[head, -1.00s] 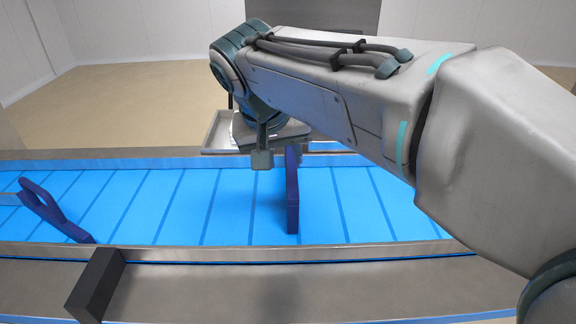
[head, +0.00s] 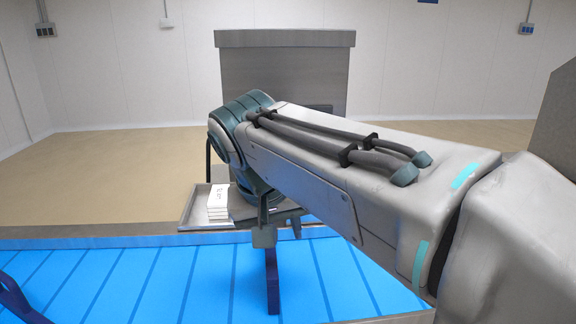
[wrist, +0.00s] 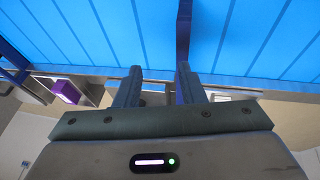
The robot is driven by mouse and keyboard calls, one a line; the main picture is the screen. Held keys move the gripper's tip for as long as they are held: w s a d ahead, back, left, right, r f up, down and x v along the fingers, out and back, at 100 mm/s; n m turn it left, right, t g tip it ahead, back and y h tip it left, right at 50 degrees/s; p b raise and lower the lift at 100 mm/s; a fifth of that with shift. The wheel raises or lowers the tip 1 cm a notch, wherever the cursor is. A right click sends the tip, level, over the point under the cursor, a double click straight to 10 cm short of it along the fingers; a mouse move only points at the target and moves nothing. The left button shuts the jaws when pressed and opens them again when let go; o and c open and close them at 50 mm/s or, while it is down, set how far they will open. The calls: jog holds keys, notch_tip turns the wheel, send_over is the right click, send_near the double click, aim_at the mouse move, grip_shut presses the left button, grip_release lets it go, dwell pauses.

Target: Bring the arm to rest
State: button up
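My gripper (wrist: 158,88) shows in the wrist view with its two fingers apart. I see nothing held between them. In the head view my gripper (head: 279,232) hangs over the far side of the blue conveyor, at the end of my bent arm. A dark blue upright bar (head: 272,280) stands on the belt just below it in the picture. The bar also shows in the wrist view (wrist: 184,30), beyond the right finger. Whether the finger touches the bar, I cannot tell.
The blue conveyor belt (head: 110,280) runs across the front. Behind it a metal tray (head: 193,208) holds a small white stack (head: 217,203). A grey cabinet (head: 285,80) stands further back. Another dark blue piece (head: 12,298) is at the lower left. Floor at the left is open.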

jog(key=s+d+f+p, duration=0.1)
jog(key=s+d+f, duration=0.2)
jog(key=d, duration=0.3)
jog(key=s+d+f+m+g+y+p, duration=0.1)
jog(key=s+d+f, duration=0.2)
jog(key=d+f, duration=0.2)
jog(key=s+d+f+m+p, duration=0.1)
jog(key=s+d+f, duration=0.2)
jog(key=d+f, duration=0.2)
jog(key=shift+d+f+g+y+p, duration=0.1)
jog(key=shift+d+g+y+p, duration=0.25)
jog(key=shift+d, duration=1.2)
jog(key=shift+s, duration=0.1)
